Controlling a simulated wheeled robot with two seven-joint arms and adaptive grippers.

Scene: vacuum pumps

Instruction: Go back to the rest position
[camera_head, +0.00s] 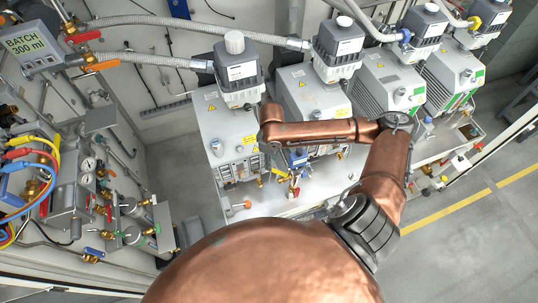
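One copper-coloured arm of mine rises from the lower middle, bends at a dark joint near the pumps and runs back left across their fronts. I see no gripper fingers on it, and no other arm shows. A row of several grey vacuum pumps stands behind the arm: the leftmost pump (218,124), a second pump (300,88), a third pump (375,77) and a fourth pump (450,68). The arm hides parts of the second and third pumps' fronts. I cannot tell whether it touches them.
A wall panel with a BATCH 300 ml display (32,47), coloured cables (30,170), a gauge (88,163) and several valves stands at the left. Hoses (160,20) run to the pumps. Open grey floor (470,245) with a yellow line (445,212) lies at the right.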

